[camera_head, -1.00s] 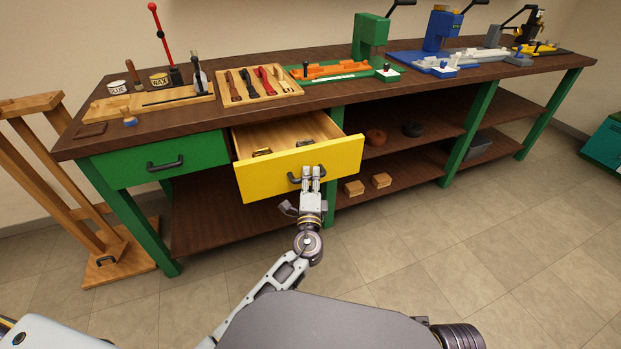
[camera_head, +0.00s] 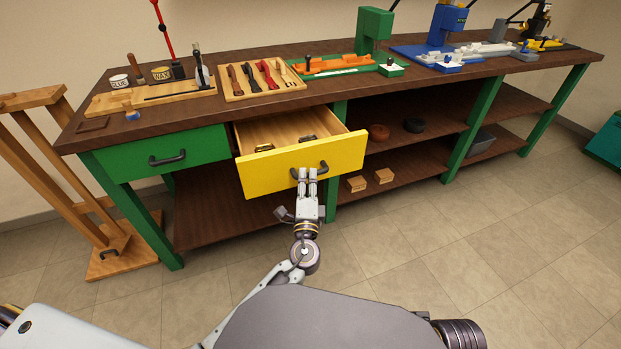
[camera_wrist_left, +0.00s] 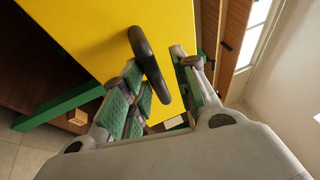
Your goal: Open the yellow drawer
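The yellow drawer (camera_head: 300,172) stands pulled well out of the workbench, its inside showing from above. Its dark handle (camera_head: 322,168) is on the middle of the front. My left gripper (camera_head: 306,172) is at the handle, its fingertips just in front of and below the bar in the head view. In the left wrist view, the handle (camera_wrist_left: 150,62) passes between the finger pads, with a clear gap to the right finger. The left gripper (camera_wrist_left: 160,78) looks open there, not clamped on the bar. My right gripper is not in view.
A closed green drawer (camera_head: 160,155) is left of the yellow one. The bench top (camera_head: 330,90) carries a tool tray (camera_head: 262,82) and several fixtures. A wooden stand (camera_head: 60,180) is at the left. The floor in front is free.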

